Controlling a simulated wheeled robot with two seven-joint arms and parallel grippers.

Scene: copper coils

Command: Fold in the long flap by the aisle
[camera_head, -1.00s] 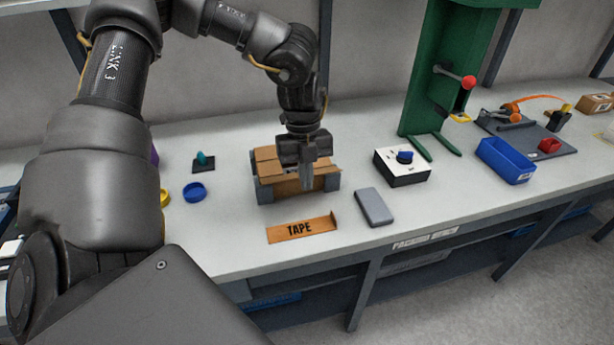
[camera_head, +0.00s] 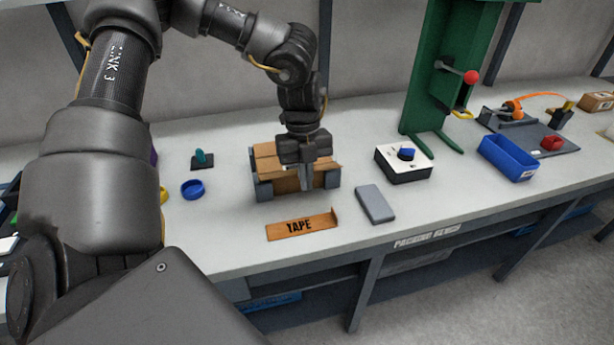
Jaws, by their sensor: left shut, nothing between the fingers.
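A small brown cardboard box (camera_head: 281,186) stands on the bench, held between grey corner blocks. Flaps (camera_head: 267,153) show at its top left, and a strip of flap juts out at the right end near the gripper. My left gripper (camera_head: 306,187) points down at the front, aisle-facing side of the box, its fingers shut with nothing between them. The fingers are at or just in front of the box's front top edge; I cannot tell whether they touch the long flap. The gripper and wrist hide part of the box top. My right gripper is not in view.
A white box with a blue knob (camera_head: 403,163), a green press (camera_head: 424,95) and a blue bin (camera_head: 507,158) stand to the right.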

